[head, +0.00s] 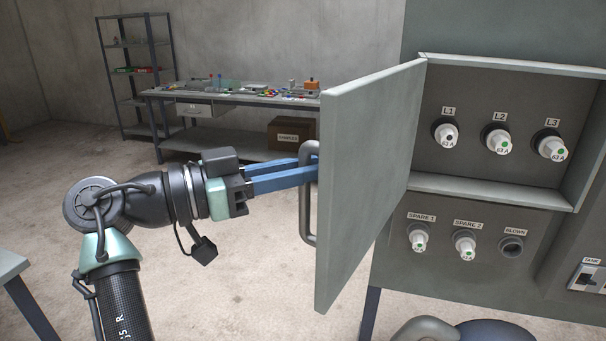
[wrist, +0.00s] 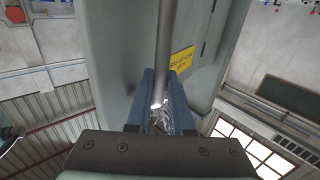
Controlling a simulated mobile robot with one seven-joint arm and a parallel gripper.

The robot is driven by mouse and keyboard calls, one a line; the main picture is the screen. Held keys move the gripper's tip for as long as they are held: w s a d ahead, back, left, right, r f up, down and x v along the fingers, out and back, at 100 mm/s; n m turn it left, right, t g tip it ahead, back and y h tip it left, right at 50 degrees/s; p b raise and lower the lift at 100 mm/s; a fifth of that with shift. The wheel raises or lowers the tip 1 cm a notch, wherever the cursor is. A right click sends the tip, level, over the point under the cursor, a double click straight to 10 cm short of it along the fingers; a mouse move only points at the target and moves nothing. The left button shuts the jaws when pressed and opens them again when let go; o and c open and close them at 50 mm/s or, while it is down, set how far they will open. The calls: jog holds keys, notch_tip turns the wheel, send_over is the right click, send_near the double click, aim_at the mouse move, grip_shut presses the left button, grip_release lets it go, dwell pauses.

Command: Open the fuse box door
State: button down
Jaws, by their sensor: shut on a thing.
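The fuse box door (head: 368,180) is a grey-green panel swung well out from the fuse box (head: 480,185) on the right of the head view. Its grey bar handle (head: 306,218) is on the door's left side. My gripper (head: 308,160) has blue fingers shut on this handle near its upper part. In the wrist view the handle (wrist: 163,50) runs down between the two blue fingers (wrist: 161,80). Inside the open box are fuses L1 (head: 446,132), L2 (head: 497,139) and L3 (head: 551,146).
Below the box are SPARE 1 (head: 418,238), SPARE 2 (head: 465,245) and the BLOWN socket (head: 511,247). A switch (head: 587,276) is at the right edge. A workbench (head: 200,95) and a shelf rack (head: 105,75) stand behind. A table corner (head: 12,264) is at left. Floor between is clear.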

jog(key=shift+w+r, duration=0.1)
jog(key=shift+w, duration=0.1)
jog(key=shift+d, duration=0.1)
jog(key=c, duration=0.8)
grip_release()
jog(key=shift+d, duration=0.15)
jog(key=shift+a, duration=0.2)
jog(key=b+v, duration=0.1)
jog(key=v, duration=1.2)
jog(key=shift+b, duration=0.3)
jog(key=shift+w, duration=0.1)
